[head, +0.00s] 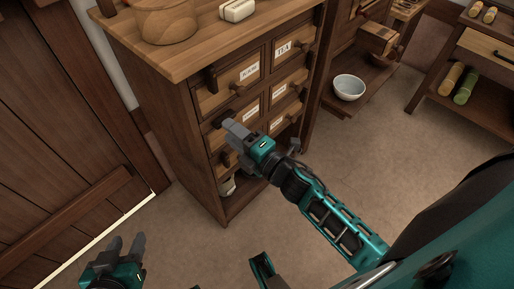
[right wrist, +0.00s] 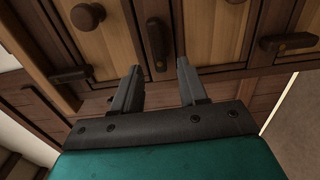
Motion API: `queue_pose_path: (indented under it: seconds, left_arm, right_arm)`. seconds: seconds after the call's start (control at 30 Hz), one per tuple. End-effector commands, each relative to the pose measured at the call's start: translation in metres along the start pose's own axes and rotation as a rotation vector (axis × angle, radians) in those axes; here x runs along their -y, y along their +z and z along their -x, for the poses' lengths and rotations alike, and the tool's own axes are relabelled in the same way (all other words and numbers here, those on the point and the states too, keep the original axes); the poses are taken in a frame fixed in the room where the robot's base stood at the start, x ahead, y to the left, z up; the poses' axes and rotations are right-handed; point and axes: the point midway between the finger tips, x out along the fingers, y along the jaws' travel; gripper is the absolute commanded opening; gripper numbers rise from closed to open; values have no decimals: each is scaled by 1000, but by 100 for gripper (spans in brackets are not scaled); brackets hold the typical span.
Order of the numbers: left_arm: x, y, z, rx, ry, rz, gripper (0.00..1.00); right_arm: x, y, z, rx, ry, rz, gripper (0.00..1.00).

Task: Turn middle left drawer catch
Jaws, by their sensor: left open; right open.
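The wooden cabinet (head: 165,110) has two columns of small labelled drawers. The top left catch (head: 210,78) is a dark bar standing upright. In the right wrist view, the middle left drawer catch (right wrist: 156,44) is a dark wooden bar lying crosswise to the catches on either side. My right gripper (head: 226,120) is open in front of the middle left drawer, which it partly hides in the head view. Its fingers (right wrist: 158,82) stand apart with the catch ahead, between their lines, and seem not to touch it. My left gripper (head: 126,243) is open and empty, low at the left.
Neighbouring catches (right wrist: 70,75) and (right wrist: 288,42) and a round knob (right wrist: 88,16) are close to my right fingers. A wooden pot (head: 167,22) and a pale block (head: 237,10) stand on the cabinet top. A white bowl (head: 349,87) is on the right. The floor in front is clear.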

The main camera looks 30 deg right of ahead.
Motion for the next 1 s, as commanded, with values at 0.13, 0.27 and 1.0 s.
queue_pose_path:
  seconds: [0.13, 0.27, 1.0]
  left_arm:
    - [0, -3, 2, -1, 0, 0, 43]
    - [0, -5, 2, -2, 0, 2, 43]
    - [-2, -7, 3, -3, 0, 10, 43]
  right_arm:
    - [0, 0, 34, 1, -4, -2, 43]
    - [1, 0, 61, 2, -6, 0, 43]
    - [0, 0, 102, 1, -1, 2, 43]
